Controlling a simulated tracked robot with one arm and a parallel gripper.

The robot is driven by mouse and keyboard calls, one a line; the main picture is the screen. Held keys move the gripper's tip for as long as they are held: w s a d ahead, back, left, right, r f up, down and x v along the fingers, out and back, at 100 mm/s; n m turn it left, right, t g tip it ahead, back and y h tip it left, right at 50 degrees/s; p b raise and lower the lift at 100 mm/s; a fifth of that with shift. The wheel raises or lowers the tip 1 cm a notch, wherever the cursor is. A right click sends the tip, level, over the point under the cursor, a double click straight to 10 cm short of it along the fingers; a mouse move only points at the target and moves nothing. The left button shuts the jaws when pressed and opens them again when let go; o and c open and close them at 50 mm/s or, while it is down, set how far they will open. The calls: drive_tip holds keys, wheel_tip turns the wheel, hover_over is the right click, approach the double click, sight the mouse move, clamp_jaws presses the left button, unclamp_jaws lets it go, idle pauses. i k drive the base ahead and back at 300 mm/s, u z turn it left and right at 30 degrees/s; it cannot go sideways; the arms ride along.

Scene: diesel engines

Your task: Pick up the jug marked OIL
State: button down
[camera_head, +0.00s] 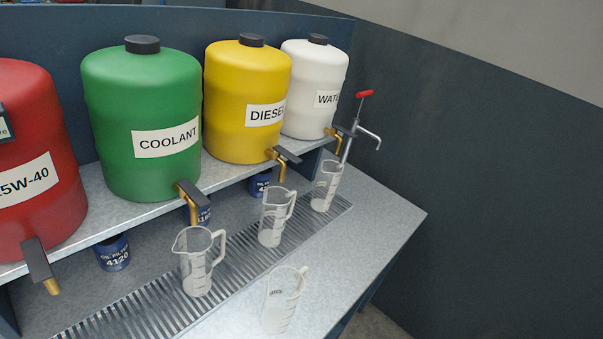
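Several clear measuring jugs with handles stand on the bench. One jug (283,305) stands at the front, beside the drain grate, and carries a small dark mark too blurred to read. Another jug (196,265) stands upright on the grate below the green drum. A third jug (272,220) stands below the yellow drum, and one more jug (325,188) stands below the white drum. I cannot read OIL on any of them. My gripper is not in this view, so its state is hidden.
A shelf (225,173) holds a red drum (35,130), green COOLANT drum (140,105), yellow DIESEL drum (245,90) and white drum (315,75), with brass taps overhanging. Blue oil filters (112,252) stand underneath. A red-handled pump (352,130) stands right. The bench's right end (385,215) is clear.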

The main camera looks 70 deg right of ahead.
sight(285, 285)
drive_tip(key=z, duration=1.7)
drive_tip(key=k, duration=0.4)
drive_tip(key=u, duration=0.3)
